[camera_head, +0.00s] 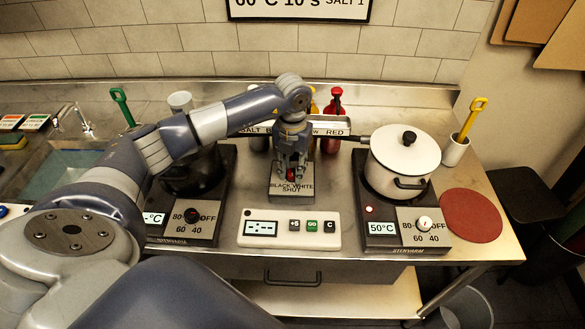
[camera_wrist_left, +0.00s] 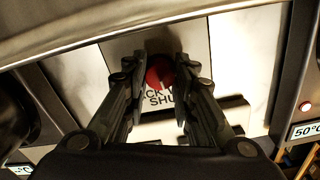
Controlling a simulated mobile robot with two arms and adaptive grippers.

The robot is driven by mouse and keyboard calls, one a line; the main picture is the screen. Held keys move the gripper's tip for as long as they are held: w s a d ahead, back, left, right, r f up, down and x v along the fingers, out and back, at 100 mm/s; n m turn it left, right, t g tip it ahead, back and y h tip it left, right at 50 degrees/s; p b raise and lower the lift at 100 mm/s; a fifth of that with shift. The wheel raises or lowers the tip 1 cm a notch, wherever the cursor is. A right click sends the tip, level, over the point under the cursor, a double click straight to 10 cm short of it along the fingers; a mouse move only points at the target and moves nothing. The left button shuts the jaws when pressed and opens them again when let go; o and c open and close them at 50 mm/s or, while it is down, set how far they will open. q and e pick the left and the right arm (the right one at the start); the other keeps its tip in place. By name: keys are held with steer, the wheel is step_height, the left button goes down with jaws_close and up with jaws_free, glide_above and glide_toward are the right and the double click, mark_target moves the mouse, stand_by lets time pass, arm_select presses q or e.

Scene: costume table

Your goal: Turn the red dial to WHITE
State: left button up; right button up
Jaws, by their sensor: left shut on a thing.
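The red dial (camera_head: 291,175) sits on a grey plate (camera_head: 291,193) lettered BLACK, WHITE and SHUT, in the middle of the steel table. My left gripper (camera_head: 291,168) points down over the plate, with its fingers closed around the dial. In the left wrist view the red dial (camera_wrist_left: 159,73) shows between the two fingertips, which cover part of the lettering. My right gripper is not in view.
A white timer box (camera_head: 290,229) lies in front of the plate. A hotplate with a white lidded pot (camera_head: 403,165) stands to the right, and one with a dark pot (camera_head: 197,172) to the left. Red and yellow bottles stand behind. A red round mat (camera_head: 471,216) lies far right.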

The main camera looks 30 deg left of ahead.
mark_target(292, 172)
arm_select(q)
steer(key=n+b, duration=0.1)
steer(key=n, duration=0.3)
steer(key=shift+n, duration=1.9)
steer(key=o, duration=1.1)
steer(key=shift+r, duration=0.1)
step_height(292, 172, up, 12)
steer(key=shift+f, duration=0.1)
